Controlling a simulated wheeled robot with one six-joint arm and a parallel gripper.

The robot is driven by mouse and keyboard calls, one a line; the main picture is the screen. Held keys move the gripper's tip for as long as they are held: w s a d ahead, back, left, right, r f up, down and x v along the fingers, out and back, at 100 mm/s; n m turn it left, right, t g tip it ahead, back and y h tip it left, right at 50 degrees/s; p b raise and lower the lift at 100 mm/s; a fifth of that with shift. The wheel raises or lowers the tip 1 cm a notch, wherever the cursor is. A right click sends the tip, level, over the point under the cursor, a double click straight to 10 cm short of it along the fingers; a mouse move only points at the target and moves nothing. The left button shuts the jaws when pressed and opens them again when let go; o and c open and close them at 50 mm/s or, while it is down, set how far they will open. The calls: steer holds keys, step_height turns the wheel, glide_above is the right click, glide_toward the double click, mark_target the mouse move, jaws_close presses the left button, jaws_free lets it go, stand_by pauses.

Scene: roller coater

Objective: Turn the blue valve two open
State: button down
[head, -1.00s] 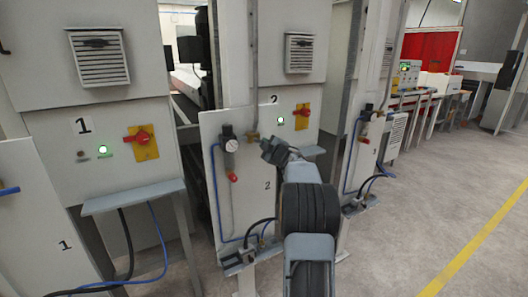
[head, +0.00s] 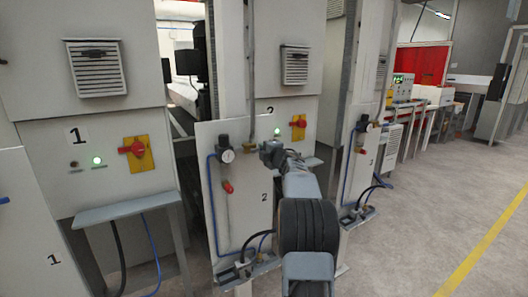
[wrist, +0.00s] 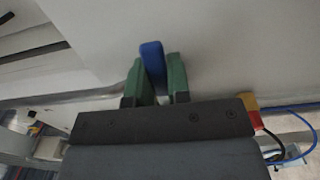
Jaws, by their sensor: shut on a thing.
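The blue valve handle (wrist: 153,62) shows in the wrist view as a short blue lever in front of a pale panel. My gripper's green fingers (wrist: 155,77) are on either side of it and closed on it. In the head view my gripper (head: 268,153) is at the upper right of the panel marked 2 (head: 240,200), near the vertical pipe. The blue handle is hidden behind the gripper there.
A regulator with a gauge (head: 227,155) and a red knob (head: 227,187) are left of my gripper. A red switch on a yellow plate (head: 298,122) is behind it. A grey shelf (head: 125,205) juts out at left. Open floor (head: 430,215) lies at right.

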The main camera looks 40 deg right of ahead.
steer(key=shift+r, duration=0.1)
stand_by(0.3)
steer(key=c, duration=1.1)
jaws_free()
steer(key=shift+o, duration=0.2)
steer(key=s+a+b, duration=0.2)
steer(key=s, duration=1.1)
steer(key=shift+s+b, duration=0.3)
steer(key=shift+s, duration=0.05)
